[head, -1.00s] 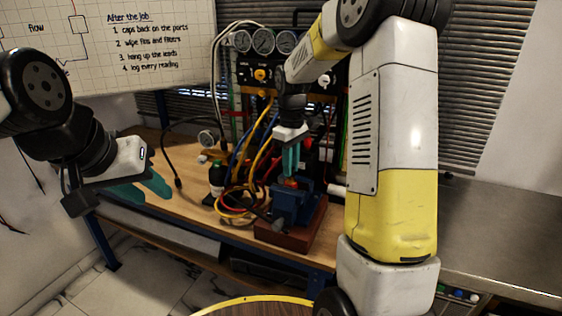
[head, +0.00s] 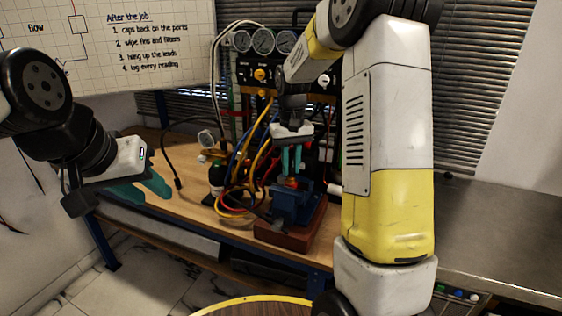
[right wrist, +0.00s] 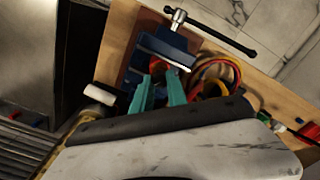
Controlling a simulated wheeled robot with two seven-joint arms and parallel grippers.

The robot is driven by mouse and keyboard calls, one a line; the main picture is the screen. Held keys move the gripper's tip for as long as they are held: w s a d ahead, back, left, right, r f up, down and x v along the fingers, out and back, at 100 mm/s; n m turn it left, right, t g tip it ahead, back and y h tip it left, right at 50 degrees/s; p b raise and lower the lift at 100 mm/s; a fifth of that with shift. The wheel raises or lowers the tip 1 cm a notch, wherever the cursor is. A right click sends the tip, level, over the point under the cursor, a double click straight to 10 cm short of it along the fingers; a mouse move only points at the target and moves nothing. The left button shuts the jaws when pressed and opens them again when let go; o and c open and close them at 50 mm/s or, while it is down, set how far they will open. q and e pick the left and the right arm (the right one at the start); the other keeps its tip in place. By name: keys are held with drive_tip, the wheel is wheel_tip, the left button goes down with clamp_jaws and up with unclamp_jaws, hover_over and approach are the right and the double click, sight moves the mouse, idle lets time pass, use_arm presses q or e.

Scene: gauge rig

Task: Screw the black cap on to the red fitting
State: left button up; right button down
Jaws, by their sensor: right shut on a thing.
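The red fitting (head: 291,182) stands upright in the blue vise (head: 291,205), only a little of it showing under my right fingertips. My right gripper (head: 291,172) points straight down over it, its teal fingers close together and shut. In the right wrist view the same fingers (right wrist: 159,84) reach to the vise jaws (right wrist: 165,50). The black cap is not clearly visible; a dark spot between the fingertips fits it, at the top of the fitting. Whether cap and fitting touch cannot be told.
The vise sits on a brown base (head: 290,232) on the wooden bench (head: 205,207). Looped coloured hoses (head: 236,202) and a dark bottle (head: 216,176) stand close on its left. A gauge panel (head: 263,42) rises behind. The front left bench top is clear.

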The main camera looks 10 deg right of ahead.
drive_tip(key=m, duration=0.3)
drive_tip(key=shift+a+f, duration=0.1)
drive_tip(key=shift+a, duration=0.05)
drive_tip(key=shift+m, duration=0.7)
drive_tip(key=m, duration=0.3)
drive_tip(key=shift+s+m, duration=0.1)
drive_tip(key=shift+m, duration=0.3)
drive_tip(key=m, duration=0.3)
drive_tip(key=shift+a+m, duration=0.1)
drive_tip(key=shift+m, duration=1)
drive_tip(key=shift+m, duration=1.3)
